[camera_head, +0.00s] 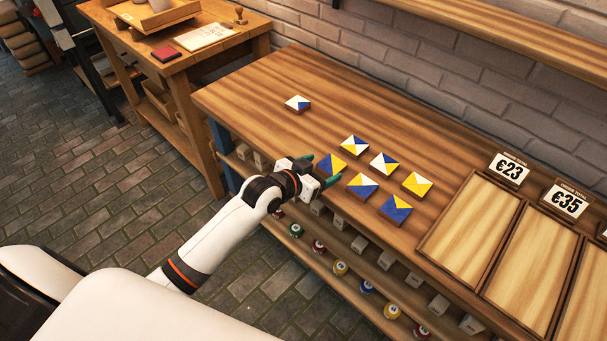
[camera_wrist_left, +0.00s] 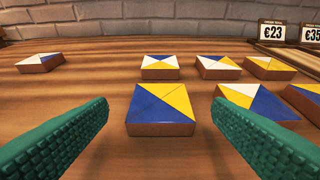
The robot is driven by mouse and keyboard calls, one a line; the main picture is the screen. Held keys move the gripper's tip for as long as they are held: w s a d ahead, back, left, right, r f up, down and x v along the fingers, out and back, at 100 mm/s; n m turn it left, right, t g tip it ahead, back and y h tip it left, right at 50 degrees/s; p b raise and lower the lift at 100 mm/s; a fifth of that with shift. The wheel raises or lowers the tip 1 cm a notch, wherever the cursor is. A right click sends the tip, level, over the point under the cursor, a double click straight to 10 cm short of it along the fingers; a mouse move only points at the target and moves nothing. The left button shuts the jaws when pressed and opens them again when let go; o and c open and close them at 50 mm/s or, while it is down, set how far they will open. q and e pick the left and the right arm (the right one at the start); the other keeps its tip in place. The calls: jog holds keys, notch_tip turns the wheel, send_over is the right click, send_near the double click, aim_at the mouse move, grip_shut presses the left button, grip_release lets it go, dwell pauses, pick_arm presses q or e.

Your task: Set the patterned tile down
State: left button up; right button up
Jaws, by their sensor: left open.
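A blue and yellow patterned tile (camera_wrist_left: 160,108) lies flat on the wooden table in the left wrist view, between and just beyond my left gripper's fingertips. In the head view this tile (camera_head: 331,163) is right at the gripper, partly hidden by it. My left gripper (camera_head: 318,172) is open, with its green fingers (camera_wrist_left: 160,112) apart on either side and nothing held. Several other tiles lie near it, including a white, blue and yellow one (camera_head: 354,146) behind and another (camera_head: 362,186) to the right. One white and blue tile (camera_head: 297,103) lies apart at the far left. My right gripper is not in view.
Wooden trays (camera_head: 470,229) with price signs (camera_head: 508,170) stand at the right of the table. A brick wall runs behind. A lower shelf holds paint pots (camera_head: 341,268) and blocks. The table's back left is mostly clear.

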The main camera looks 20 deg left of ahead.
pick_arm(q)
jog(key=v, duration=0.8)
jog(key=shift+s+r, duration=0.15)
jog(key=shift+a, duration=0.1)
jog(key=s+a+f+n+g+y, duration=0.15)
jog(key=s+f, duration=0.25)
jog(key=f, duration=0.7)
jog(key=s+a+f+g+y, duration=0.15)
jog(key=s+f, duration=0.25)
jog(key=f, duration=0.7)
jog(key=s+a+f+n+g+y, duration=0.1)
jog(key=s+a+f+g, duration=0.2)
jog(key=f, duration=0.8)
jog(key=s+d+f+g, duration=0.1)
jog(key=s+f, duration=0.4)
jog(key=s, duration=0.5)
jog(key=s+d+f+g, duration=0.1)
jog(key=s+f+g, duration=0.2)
jog(key=s+f, duration=0.3)
jog(key=s+d+f+g, duration=0.1)
jog(key=s+f, duration=0.4)
jog(key=s, duration=0.8)
jog(key=shift+s+d+f+m+g+y, duration=0.25)
jog(key=shift+s+f+m+g+y, duration=0.05)
jog(key=shift+s+f+m+g, duration=0.15)
